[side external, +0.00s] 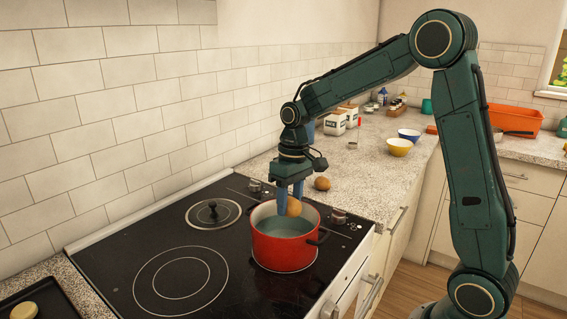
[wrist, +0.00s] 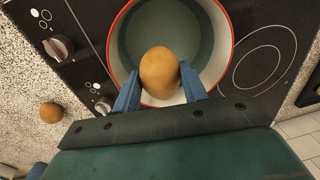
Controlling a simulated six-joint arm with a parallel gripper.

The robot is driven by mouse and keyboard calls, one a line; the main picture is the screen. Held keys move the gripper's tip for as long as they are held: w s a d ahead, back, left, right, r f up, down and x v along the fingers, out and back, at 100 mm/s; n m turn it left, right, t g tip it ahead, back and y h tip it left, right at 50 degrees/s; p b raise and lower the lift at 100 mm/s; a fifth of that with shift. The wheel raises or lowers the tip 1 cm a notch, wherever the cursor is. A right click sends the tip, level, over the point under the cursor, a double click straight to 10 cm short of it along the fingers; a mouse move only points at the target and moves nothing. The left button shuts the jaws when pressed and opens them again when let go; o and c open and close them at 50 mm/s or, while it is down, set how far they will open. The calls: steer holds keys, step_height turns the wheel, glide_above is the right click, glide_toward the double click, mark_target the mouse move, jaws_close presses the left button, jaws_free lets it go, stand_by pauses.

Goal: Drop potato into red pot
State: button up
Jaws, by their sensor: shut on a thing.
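The red pot (side external: 284,249) stands on the black stovetop near its right front side, with pale liquid or a pale floor inside. In the wrist view the red pot (wrist: 226,25) shows its red rim and round opening. My gripper (side external: 288,203) is shut on a brown potato (side external: 294,207), holding it over the pot opening at about rim height. In the wrist view the potato (wrist: 159,72) sits between the blue fingers of my gripper (wrist: 160,92). The exact gap between the potato and the pot's inside cannot be told.
A second potato (side external: 322,183) lies on the speckled counter (side external: 372,185) behind the stove. Yellow (side external: 399,147) and blue (side external: 409,135) bowls stand farther back. The front left burner (side external: 181,280) is clear.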

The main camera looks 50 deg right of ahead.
steer(key=shift+f, duration=0.4)
steer(key=o, duration=1.1)
steer(key=shift+r, duration=0.1)
steer(key=r, duration=0.4)
steer(key=d+r, duration=0.1)
steer(key=r, duration=0.8)
steer(key=shift+d+r, duration=0.15)
steer(key=shift+r, duration=0.1)
steer(key=shift+s, duration=0.15)
